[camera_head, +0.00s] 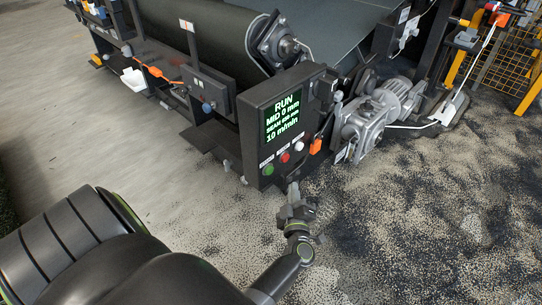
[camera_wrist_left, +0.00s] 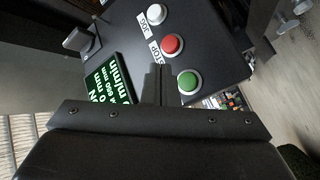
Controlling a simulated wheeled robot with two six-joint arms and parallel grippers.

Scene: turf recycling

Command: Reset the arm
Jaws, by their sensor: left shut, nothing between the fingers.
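My left gripper (camera_head: 294,190) is shut and empty. It is just in front of the lower right part of a dark control box (camera_head: 253,155), below its row of buttons. In the left wrist view the closed fingers (camera_wrist_left: 157,85) point at the panel, between its screen and the green button (camera_wrist_left: 187,81). I cannot tell whether they touch the panel. The red button (camera_wrist_left: 172,44) and white button (camera_wrist_left: 156,14) are beyond the green one. The lit screen (camera_head: 286,117) reads RUN, MID 0 mm and 10 m/min in green. My right gripper is out of view.
A large dark roller (camera_head: 205,40) and its machine frame stand behind the box. Dark granules (camera_head: 440,200) cover the floor at right; the pale floor (camera_head: 110,150) at left is clear.

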